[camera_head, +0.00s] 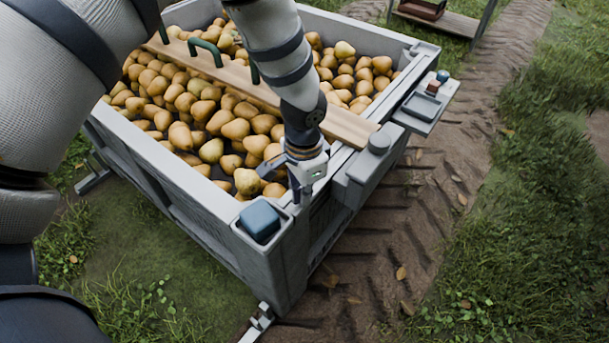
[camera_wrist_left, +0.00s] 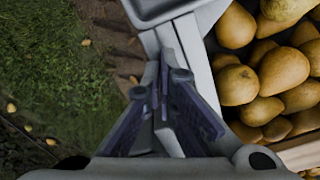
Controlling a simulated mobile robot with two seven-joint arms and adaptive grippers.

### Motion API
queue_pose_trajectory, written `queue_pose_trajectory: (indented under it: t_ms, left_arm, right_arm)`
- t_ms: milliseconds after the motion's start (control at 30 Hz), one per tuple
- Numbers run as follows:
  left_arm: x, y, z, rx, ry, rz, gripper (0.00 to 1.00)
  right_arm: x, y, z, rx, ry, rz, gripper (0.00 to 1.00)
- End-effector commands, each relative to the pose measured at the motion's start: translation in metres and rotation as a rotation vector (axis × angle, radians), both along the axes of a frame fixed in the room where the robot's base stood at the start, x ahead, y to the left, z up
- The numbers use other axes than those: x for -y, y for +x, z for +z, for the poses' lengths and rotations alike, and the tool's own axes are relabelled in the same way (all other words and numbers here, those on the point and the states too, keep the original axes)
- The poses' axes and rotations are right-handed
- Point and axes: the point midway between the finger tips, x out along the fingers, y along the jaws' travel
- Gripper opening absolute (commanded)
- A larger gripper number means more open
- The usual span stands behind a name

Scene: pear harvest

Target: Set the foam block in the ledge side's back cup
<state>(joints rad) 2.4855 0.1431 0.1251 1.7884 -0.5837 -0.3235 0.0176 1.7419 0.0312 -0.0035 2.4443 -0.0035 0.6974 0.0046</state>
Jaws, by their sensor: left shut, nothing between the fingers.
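A blue block (camera_head: 258,219), which looks like the foam block, sits in a shallow grey cup (camera_head: 246,239) at the near corner of the pear bin in the head view. My left gripper (camera_head: 297,192) is over the bin's rim, just right of and beyond the block, apart from it. Its fingers (camera_wrist_left: 165,85) are shut and empty in the wrist view. Part of a grey tray or cup (camera_wrist_left: 146,16) shows at the top of that view; I cannot tell which one it is. My right gripper is not in view.
The bin (camera_head: 165,158) is full of pears (camera_head: 210,120). A wooden board (camera_head: 345,123) with green handles crosses it. On the right ledge are a round grey piece (camera_head: 379,143) and a tray (camera_head: 420,105), with small blue and red-brown objects beyond. Grass and a dirt track surround the bin.

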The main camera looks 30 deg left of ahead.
Motion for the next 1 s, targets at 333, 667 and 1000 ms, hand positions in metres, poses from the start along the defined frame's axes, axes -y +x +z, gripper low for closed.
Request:
queue_pose_trajectory:
  t_ms: [333,667,1000]
  left_arm:
    - [-0.018,-0.034,0.005,0.002,0.001,0.000,0.00]
    - [-0.019,-0.036,0.005,0.001,0.002,0.001,0.00]
    - [-0.026,-0.051,0.003,-0.008,0.003,0.001,0.00]
  right_arm:
    - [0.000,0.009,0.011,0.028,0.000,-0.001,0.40]
    - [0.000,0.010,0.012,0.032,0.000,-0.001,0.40]
    - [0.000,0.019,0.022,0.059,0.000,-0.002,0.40]
